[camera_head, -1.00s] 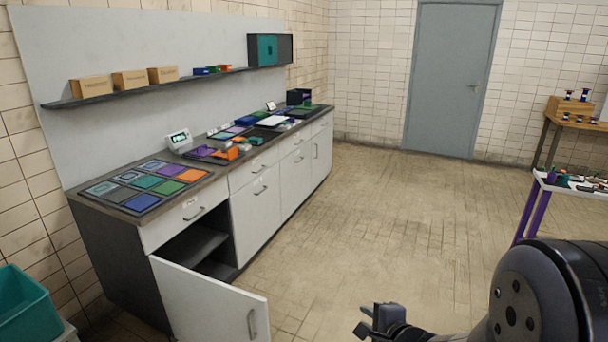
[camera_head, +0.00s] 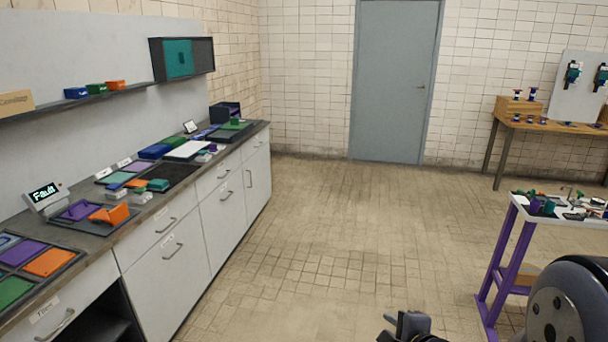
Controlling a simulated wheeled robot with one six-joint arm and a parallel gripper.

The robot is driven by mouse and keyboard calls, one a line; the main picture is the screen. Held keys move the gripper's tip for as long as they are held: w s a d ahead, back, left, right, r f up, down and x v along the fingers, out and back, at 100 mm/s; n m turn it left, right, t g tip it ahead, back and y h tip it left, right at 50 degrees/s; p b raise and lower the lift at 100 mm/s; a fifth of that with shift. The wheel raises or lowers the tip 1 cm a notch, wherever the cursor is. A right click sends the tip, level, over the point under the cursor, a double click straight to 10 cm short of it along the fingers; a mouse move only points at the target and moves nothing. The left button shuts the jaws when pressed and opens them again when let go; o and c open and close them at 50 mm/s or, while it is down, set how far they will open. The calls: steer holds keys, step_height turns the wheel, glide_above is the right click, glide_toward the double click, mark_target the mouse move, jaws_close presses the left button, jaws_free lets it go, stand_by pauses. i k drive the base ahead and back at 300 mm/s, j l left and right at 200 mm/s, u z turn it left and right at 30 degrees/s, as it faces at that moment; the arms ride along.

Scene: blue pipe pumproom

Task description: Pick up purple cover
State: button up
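Several purple pieces lie on the long counter (camera_head: 110,240) at the left; I cannot tell which one is the purple cover. A purple piece (camera_head: 76,211) lies in a dark tray beside an orange block (camera_head: 110,215). A flat purple square (camera_head: 22,252) sits in a panel of coloured squares nearer to me. A small purple item (camera_head: 535,206) also stands on the white-topped cart (camera_head: 530,212) at the right. My gripper (camera_head: 408,326) is at the bottom edge, partly cut off, over the floor and far from these pieces. Its opening is not clear.
A small display reading "Fault" (camera_head: 46,196) stands on the counter. A wooden table (camera_head: 552,127) stands at the back right. A grey door (camera_head: 394,80) is in the far wall. The tiled floor (camera_head: 320,230) between counter and cart is clear.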

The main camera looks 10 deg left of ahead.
mark_target(78, 212)
steer(key=i+u, duration=0.35)
steer(key=i, duration=0.2)
steer(key=i+l+u, duration=0.1)
steer(key=i+u, duration=0.2)
steer(key=i, duration=0.3)
steer(key=i+l+u, duration=0.35)
steer(key=i, duration=0.2)
steer(key=i+j+u, duration=0.25)
steer(key=i+u, duration=0.15)
steer(key=i, duration=0.25)
steer(key=i+j+u, duration=0.1)
steer(key=i+u, duration=0.3)
steer(key=i, duration=0.25)
steer(key=i+l+u, duration=0.15)
steer(key=i+u, duration=0.25)
steer(key=i, duration=0.25)
steer(key=i+u, duration=0.35)
steer(key=i+l+u, duration=0.15)
steer(key=i+u, duration=0.2)
